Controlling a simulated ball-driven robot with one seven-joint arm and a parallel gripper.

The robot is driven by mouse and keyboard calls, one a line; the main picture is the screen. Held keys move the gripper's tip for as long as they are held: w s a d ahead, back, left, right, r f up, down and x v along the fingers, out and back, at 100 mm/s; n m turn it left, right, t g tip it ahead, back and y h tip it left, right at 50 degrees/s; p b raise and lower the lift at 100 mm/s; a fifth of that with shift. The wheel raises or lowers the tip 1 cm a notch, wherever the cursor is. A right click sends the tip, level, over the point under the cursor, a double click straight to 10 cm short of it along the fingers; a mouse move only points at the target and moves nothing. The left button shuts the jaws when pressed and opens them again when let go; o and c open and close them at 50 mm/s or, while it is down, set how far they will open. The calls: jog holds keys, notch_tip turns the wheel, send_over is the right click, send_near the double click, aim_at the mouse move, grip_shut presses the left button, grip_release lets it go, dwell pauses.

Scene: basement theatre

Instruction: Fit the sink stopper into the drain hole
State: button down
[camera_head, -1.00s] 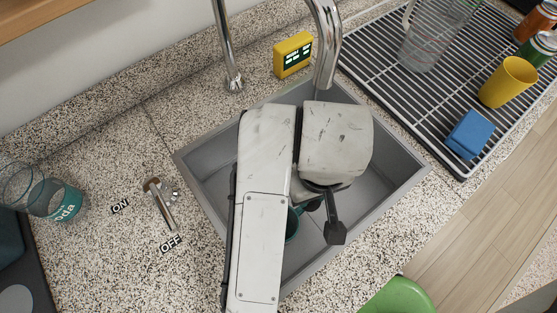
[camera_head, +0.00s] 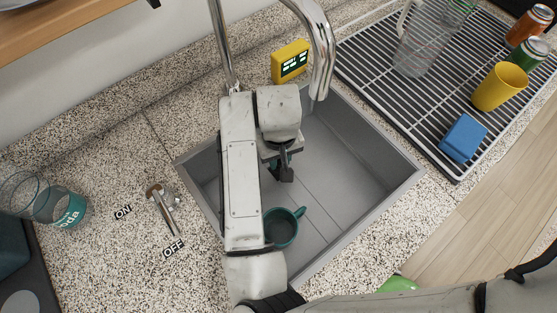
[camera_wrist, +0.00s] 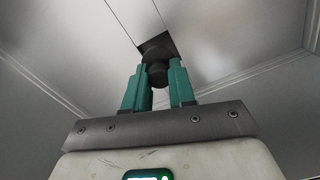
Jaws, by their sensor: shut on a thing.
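My gripper (camera_wrist: 159,83) has teal fingers shut on the dark sink stopper (camera_wrist: 157,73), which shows between the fingertips in the wrist view. Just beyond the stopper is a dark, square-looking patch, the drain hole (camera_wrist: 157,43), where the seams of the sink floor meet. The stopper overlaps its near edge in the picture; I cannot tell whether the two touch. In the head view my gripper (camera_head: 272,160) is down inside the grey sink (camera_head: 345,150), toward its back left. My arm hides the stopper and the drain hole there.
A teal mug (camera_head: 281,228) sits in the sink near my arm. The faucet (camera_head: 322,50) hangs over the back edge. A yellow timer-like box (camera_head: 290,61) stands behind. A drying rack (camera_head: 425,95) is at right, a tap lever (camera_head: 163,208) at left. The right of the basin is clear.

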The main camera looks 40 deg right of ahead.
jog(key=shift+w+f, duration=0.25)
jog(key=shift+f, duration=1.5)
jog(key=shift+f, duration=0.15)
jog(key=c, duration=0.9)
grip_release()
notch_tip(320, 180, up, 12)
jog(key=shift+s+r, duration=0.1)
jog(key=shift+r, duration=0.1)
